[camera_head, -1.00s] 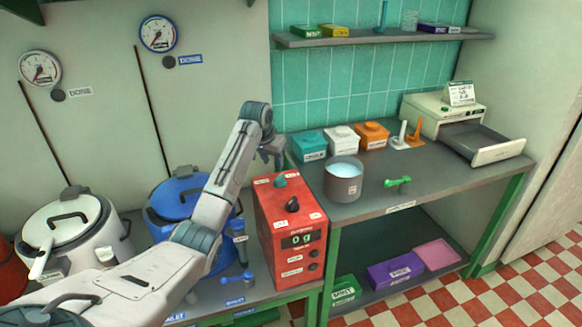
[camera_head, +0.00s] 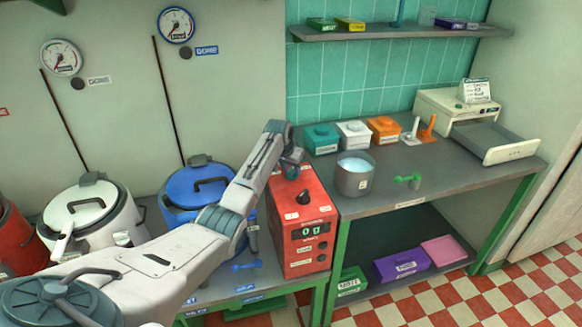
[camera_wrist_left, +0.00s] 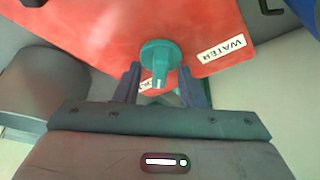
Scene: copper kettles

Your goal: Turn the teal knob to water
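The teal knob (camera_wrist_left: 160,60) is on the top face of the red machine (camera_head: 302,208). In the left wrist view its pointer bar points down, towards the palm and over a partly hidden label, not at the WATER label (camera_wrist_left: 222,49) to the right. My left gripper (camera_wrist_left: 160,85) is open, with one dark finger on each side of the pointer bar and gaps visible. In the head view my left gripper (camera_head: 289,158) is over the back of the machine and partly covers the knob. My right gripper is not in view.
A black knob (camera_head: 305,196) and a display reading 0 g are on the red machine. A grey pot (camera_head: 354,176) stands on the counter to its right. A blue lidded pot (camera_head: 194,190) and a white one (camera_head: 88,222) stand to the left.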

